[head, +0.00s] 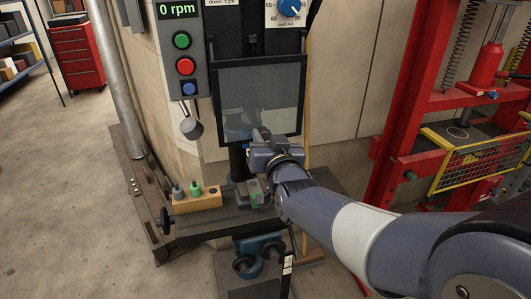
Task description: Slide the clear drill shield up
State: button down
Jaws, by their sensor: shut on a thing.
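The clear drill shield (275,92) is a see-through panel in a black frame, upright in front of the drill press column. My gripper (259,138) is at the shield's lower edge, left of the bottom right corner. It is shut on the shield there; the fingers are small in the picture and the exact grip point is partly hidden by my gripper's body. The shield's lower edge hangs above the drill table (225,224).
A control box (180,50) with green, red and blue buttons reads 0 rpm. A wooden block (197,201) with bits and a grey vise (256,193) with a green part sit on the table. A red press frame (400,110) with a yellow guard stands right.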

jog(key=shift+r, duration=1.05)
jog(key=c, duration=1.2)
grip_release()
jog(key=shift+f, duration=0.1)
jog(key=shift+o, duration=0.2)
jog(key=b+v, duration=0.1)
jog(key=v, duration=0.9)
jog(key=shift+s+b, duration=0.3)
jog(key=shift+s, duration=0.1)
jog(key=shift+p+x, duration=0.9)
jog(key=shift+x, duration=4.5)
